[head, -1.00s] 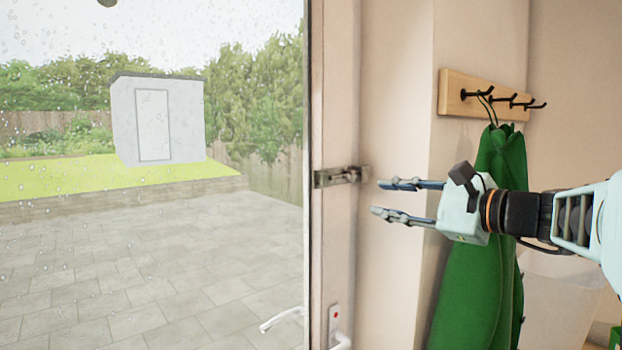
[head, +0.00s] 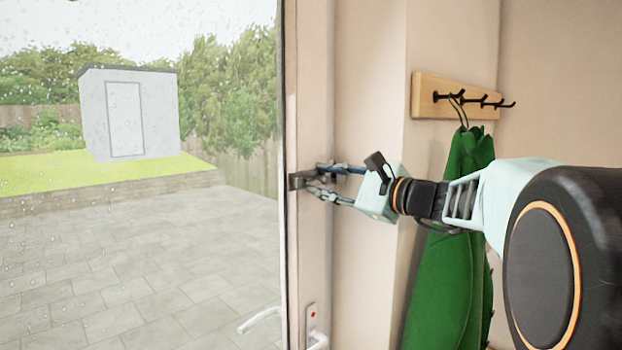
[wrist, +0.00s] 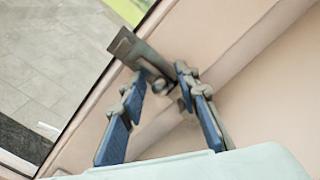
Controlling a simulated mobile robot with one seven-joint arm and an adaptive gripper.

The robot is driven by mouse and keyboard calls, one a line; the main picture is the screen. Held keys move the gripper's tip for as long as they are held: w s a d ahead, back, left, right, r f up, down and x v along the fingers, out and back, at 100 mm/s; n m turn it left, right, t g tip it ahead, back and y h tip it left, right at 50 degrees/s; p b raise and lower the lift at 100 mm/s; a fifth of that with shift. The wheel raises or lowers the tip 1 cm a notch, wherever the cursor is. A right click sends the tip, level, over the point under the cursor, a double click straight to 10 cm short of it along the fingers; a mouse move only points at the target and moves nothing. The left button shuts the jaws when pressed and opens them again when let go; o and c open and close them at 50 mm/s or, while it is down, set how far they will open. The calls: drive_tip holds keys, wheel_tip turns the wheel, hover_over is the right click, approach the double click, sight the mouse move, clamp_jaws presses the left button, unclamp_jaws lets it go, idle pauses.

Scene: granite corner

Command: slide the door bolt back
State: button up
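The metal door bolt (head: 295,181) is fixed at the edge of the glazed door and its frame, and its right part is largely hidden by my fingers. In the wrist view the bolt (wrist: 148,60) shows as a grey plate with a bar running between my fingertips. My gripper (head: 318,178) is at the bolt, one finger above it and one below. In the wrist view my gripper (wrist: 160,73) has its blue-padded fingers apart, one on either side of the bar. I cannot tell whether either finger touches it.
A white door handle (head: 260,321) and a lock plate (head: 312,318) are below the bolt. A green coat (head: 455,240) hangs from a wooden hook rail (head: 455,97) to the right. A patio and a shed (head: 130,115) show through the wet glass.

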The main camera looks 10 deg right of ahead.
sight(299, 180)
clamp_jaws()
idle(0.3)
drive_tip(key=shift+s+a+f+b, duration=0.15)
drive_tip(key=shift+s+a+b, duration=0.15)
drive_tip(key=shift+a+b, duration=0.2)
drive_tip(key=shift+s+a+b, duration=0.8)
drive_tip(key=shift+a, duration=0.3)
